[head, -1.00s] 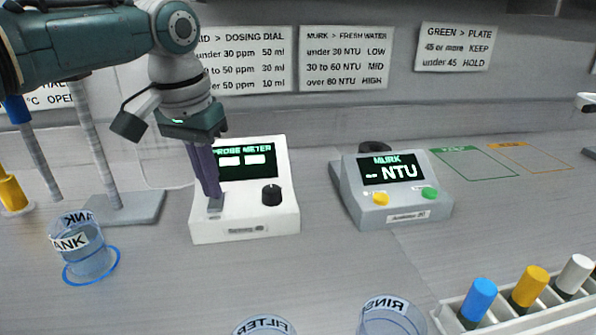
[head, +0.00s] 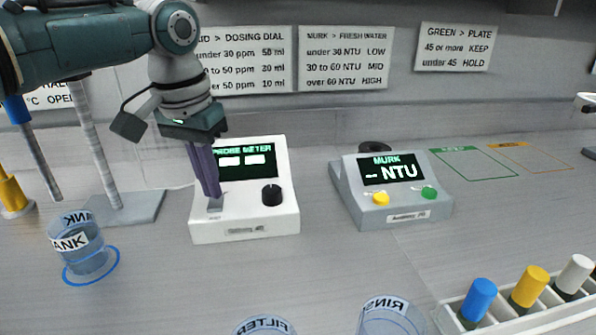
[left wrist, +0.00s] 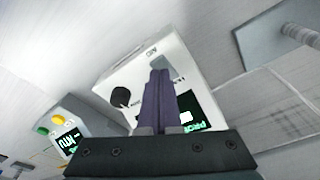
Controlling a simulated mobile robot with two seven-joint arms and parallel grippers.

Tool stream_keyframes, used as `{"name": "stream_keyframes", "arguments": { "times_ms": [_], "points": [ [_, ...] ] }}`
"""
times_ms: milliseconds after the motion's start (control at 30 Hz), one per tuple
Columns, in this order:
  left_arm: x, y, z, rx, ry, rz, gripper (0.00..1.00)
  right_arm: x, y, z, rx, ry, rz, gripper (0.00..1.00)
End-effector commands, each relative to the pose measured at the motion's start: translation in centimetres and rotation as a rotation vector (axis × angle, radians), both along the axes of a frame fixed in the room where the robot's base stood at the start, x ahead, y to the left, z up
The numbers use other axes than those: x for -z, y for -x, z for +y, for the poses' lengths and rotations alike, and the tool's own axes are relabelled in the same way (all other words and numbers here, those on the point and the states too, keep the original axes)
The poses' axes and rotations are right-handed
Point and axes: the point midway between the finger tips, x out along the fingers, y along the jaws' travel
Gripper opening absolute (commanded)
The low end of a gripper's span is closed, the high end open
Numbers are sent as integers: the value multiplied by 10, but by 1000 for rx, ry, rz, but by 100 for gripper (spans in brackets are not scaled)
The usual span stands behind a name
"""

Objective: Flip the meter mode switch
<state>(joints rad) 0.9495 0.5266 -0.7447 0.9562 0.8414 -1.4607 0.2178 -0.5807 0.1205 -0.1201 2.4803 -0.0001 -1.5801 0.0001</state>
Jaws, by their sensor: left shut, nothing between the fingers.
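The white probe meter (head: 245,222) stands on the bench with a green-lettered dark screen, a black knob (head: 272,195) and a small grey mode switch (head: 215,203) at its front left. My left gripper (head: 212,192) is shut and empty, its purple fingers pointing down with the tips at the switch. I cannot tell whether they touch it. In the left wrist view the shut fingers (left wrist: 157,85) lie over the meter face and partly hide its screen. My right gripper is not in view.
A grey Murk meter (head: 400,212) stands to the right. A tank beaker (head: 85,250) is at left, near a stand base (head: 125,208). Filter (head: 265,326) and rinse (head: 388,318) beakers are in front, beside a rack (head: 450,316) of coloured-capped vials.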

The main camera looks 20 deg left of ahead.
Motion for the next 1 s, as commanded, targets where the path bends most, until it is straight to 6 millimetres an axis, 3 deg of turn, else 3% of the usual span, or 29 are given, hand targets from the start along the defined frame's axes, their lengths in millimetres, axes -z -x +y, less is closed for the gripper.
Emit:
{"name": "stream_keyframes", "arguments": {
  "times_ms": [1000],
  "points": [
    [10, 0, 0, 0, 0, 1, 0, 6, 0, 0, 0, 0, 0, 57]
  ]
}}
